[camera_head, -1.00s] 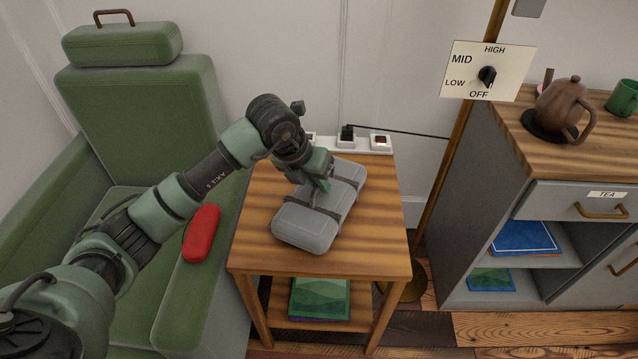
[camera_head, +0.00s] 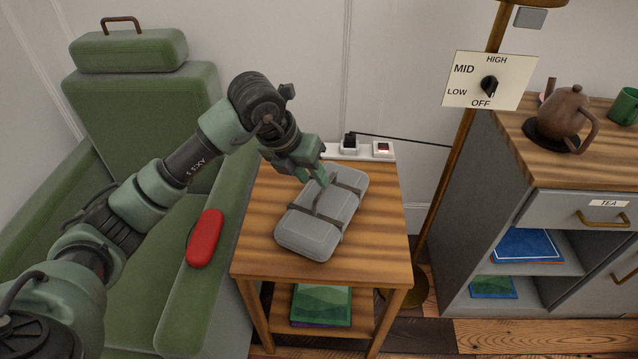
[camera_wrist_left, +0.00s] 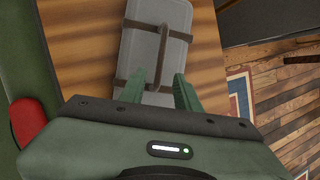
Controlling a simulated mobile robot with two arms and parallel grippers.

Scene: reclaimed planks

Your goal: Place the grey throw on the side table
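The grey throw (camera_head: 324,219) is a folded grey bundle with brown straps and a handle. It lies flat on the wooden side table (camera_head: 388,258), toward its middle. In the left wrist view the throw (camera_wrist_left: 146,50) lies just beyond my fingers, with its handle between the lines of the two fingertips. My left gripper (camera_head: 319,174) is at the far upper edge of the throw, just above it. Its two green fingers (camera_wrist_left: 158,92) are spread apart with nothing clamped between them. My right gripper is in neither view.
A green armchair (camera_head: 150,115) with a red case (camera_head: 205,238) on its arm stands left of the table. A socket strip (camera_head: 382,149) sits behind the table. A lamp pole (camera_head: 446,190) and a grey cabinet (camera_head: 465,215) stand to the right.

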